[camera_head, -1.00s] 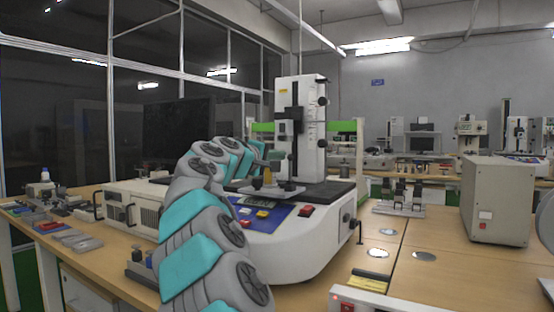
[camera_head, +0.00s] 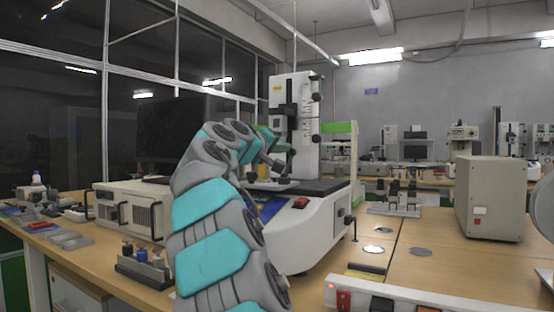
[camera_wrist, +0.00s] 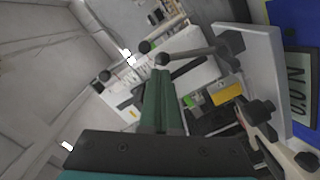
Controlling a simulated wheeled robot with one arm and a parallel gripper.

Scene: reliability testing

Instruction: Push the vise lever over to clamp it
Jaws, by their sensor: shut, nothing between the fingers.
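My gripper (camera_wrist: 162,78) is shut and empty; its two green fingers lie together in the wrist view. A grey lever bar (camera_wrist: 195,52) with a black knob lies just beyond the fingertips, its left end close to them; I cannot tell whether they touch. A second lever with a black knob (camera_wrist: 260,109) is at the right. A yellow block (camera_wrist: 228,92) sits between them, beside a pale grey plate (camera_wrist: 252,60). In the head view my arm hides most of the vise area; the grey base plate (camera_head: 286,186) shows beside it.
The white test machine (camera_head: 308,128) stands upright behind the vise area on its white base (camera_head: 318,228). A digital display (camera_wrist: 298,88) on a blue panel is at the right of the wrist view. A beige box (camera_head: 490,198) stands right on the bench (camera_head: 430,272), with bare bench before it.

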